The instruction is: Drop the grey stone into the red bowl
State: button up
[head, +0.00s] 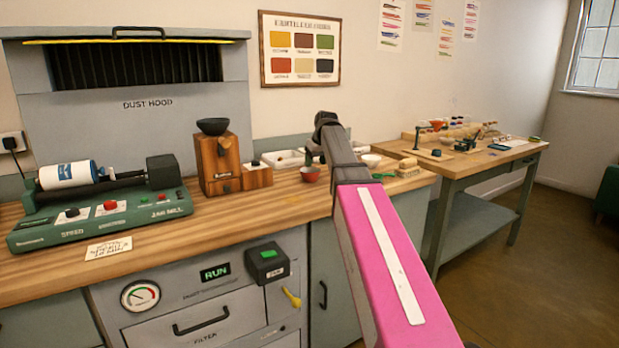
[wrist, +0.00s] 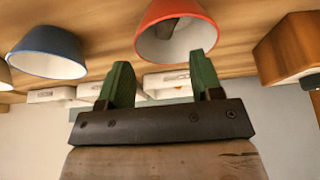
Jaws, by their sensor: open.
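The red bowl (head: 311,174) stands on the wooden counter, beside the wooden grinder. In the wrist view, where the scene is upside down, the red bowl (wrist: 200,22) shows its pale inside. A dark grey-brown piece (wrist: 168,28), which looks like the grey stone, is inside the bowl. My gripper (wrist: 161,65) has two green fingers spread apart with nothing between them. The fingers are close to the bowl's rim, apart from the piece. In the head view my gripper (head: 309,158) is small, just above the bowl, and my arm hides part of the area.
A blue bowl (wrist: 45,42) is beside the red one in the wrist view. The wooden grinder (head: 216,165) stands to the left in the head view. White trays (head: 285,159) lie behind. A jar mill (head: 100,210) fills the counter's left end.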

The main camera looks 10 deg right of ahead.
jog(key=v, duration=1)
jog(key=shift+s, duration=0.1)
